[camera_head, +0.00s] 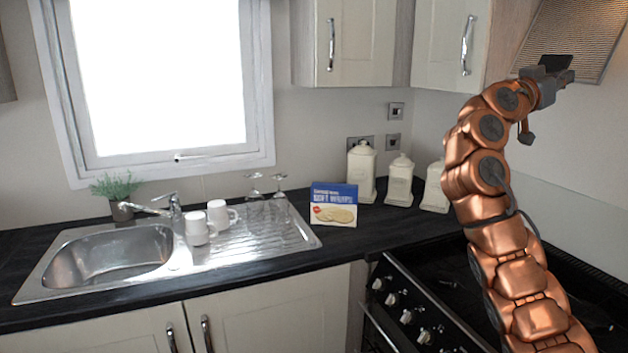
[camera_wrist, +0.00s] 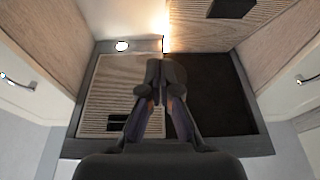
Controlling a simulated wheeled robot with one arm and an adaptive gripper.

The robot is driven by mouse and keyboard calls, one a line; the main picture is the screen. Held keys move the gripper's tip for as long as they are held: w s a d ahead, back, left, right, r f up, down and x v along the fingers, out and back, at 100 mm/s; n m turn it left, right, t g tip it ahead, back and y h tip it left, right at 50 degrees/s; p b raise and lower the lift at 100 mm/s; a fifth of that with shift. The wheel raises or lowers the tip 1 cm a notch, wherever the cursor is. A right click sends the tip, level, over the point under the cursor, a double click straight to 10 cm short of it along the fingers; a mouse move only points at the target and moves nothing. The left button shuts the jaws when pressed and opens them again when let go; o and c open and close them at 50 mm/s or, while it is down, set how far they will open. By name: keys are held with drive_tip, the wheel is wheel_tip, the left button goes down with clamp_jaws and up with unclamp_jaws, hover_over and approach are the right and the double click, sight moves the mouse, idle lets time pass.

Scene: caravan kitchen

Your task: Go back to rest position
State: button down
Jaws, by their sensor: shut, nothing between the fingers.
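My arm rises on the right of the head view, over the hob. My gripper (camera_head: 562,74) is at its top end, high up in front of the cooker hood (camera_head: 577,38). In the wrist view my gripper (camera_wrist: 155,72) points up at the underside of the hood (camera_wrist: 125,70). Its two fingers are together, with nothing between them. The gripper appears apart from the hood, but the exact gap is hard to tell.
Wall cupboards (camera_head: 360,43) hang left of the gripper. Below are the sink (camera_head: 108,258), two white mugs (camera_head: 198,230), upturned glasses (camera_head: 279,184), a blue-and-white box (camera_head: 333,205), cream canisters (camera_head: 361,170) and the hob's knobs (camera_head: 392,299). A plant (camera_head: 116,190) stands behind the sink.

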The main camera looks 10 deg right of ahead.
drive_tip(key=w+a+f+n+y, duration=0.2)
drive_tip(key=w+a+f+n, duration=0.3)
drive_tip(key=w+n, duration=0.3)
drive_tip(key=s+a+f+n+g+y+p, duration=0.15)
drive_tip(key=s+a+f+y, duration=0.25)
drive_tip(key=s+f, duration=0.45)
drive_tip(key=s+a+f+m+g+y, duration=0.15)
drive_tip(key=s+a+f+y, duration=0.25)
drive_tip(key=s+f, duration=0.45)
drive_tip(key=s+a+f+n+g+y, duration=0.1)
drive_tip(key=s+a+f+n+y, duration=0.2)
drive_tip(key=s+a+f, duration=0.9)
drive_tip(key=s+a+f+n+g+y, duration=0.2)
drive_tip(key=s+a+f+n+y, duration=0.2)
drive_tip(key=s+a+f, duration=0.9)
drive_tip(key=s+a+y, duration=0.1)
drive_tip(key=a+y, duration=0.2)
drive_tip(key=a, duration=0.1)
drive_tip(key=shift+a+f+n+y, duration=0.15)
drive_tip(key=shift+a+n+y, duration=0.15)
drive_tip(key=shift+y, duration=0.1)
drive_tip(key=shift+w+d, duration=0.1)
drive_tip(key=shift+d, duration=0.05)
